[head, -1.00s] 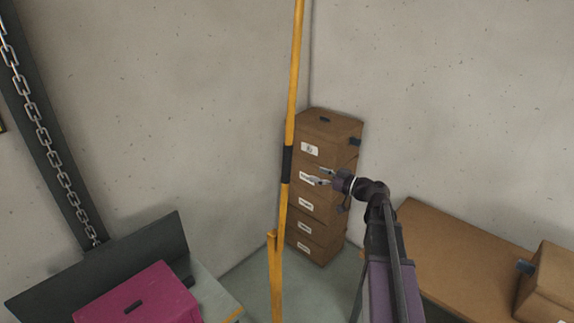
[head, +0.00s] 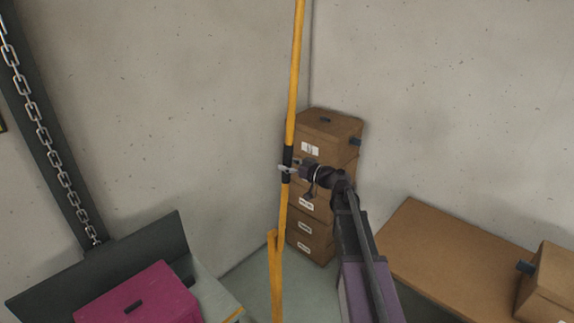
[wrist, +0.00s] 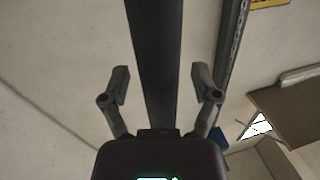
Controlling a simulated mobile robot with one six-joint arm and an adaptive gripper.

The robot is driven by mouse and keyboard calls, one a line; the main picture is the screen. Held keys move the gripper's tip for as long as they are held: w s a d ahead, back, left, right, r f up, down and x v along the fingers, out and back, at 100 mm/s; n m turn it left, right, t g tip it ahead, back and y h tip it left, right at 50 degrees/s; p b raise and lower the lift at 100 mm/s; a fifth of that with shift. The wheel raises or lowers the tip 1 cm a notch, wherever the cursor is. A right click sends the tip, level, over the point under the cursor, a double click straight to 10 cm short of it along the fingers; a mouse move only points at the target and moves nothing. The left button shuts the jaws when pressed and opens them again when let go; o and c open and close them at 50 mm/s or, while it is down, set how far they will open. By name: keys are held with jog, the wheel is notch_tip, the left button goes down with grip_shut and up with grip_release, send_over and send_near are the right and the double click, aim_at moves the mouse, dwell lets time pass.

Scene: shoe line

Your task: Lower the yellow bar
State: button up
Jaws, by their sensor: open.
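The yellow bar (head: 294,80) stands nearly upright, leaning slightly, in the middle of the head view. A black grip sleeve (head: 288,154) wraps it about halfway down. My gripper (head: 286,169) is at the lower part of this sleeve, reaching in from the right. In the wrist view the dark sleeve (wrist: 154,50) runs between the two fingers of my gripper (wrist: 160,82). The fingers are apart, with a gap on each side of the sleeve. The bar's lower part passes by a yellow upright post (head: 272,250); its bottom end is not clear.
Brown boxes (head: 335,125) are stacked in the corner behind my gripper. A brown table (head: 440,250) with a box (head: 552,290) is at right. A magenta box (head: 140,298) sits at lower left, near a hanging chain (head: 38,125). Space left of the bar is clear.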

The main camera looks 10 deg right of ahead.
grip_shut()
dwell(0.3)
jog(key=shift+s, duration=0.1)
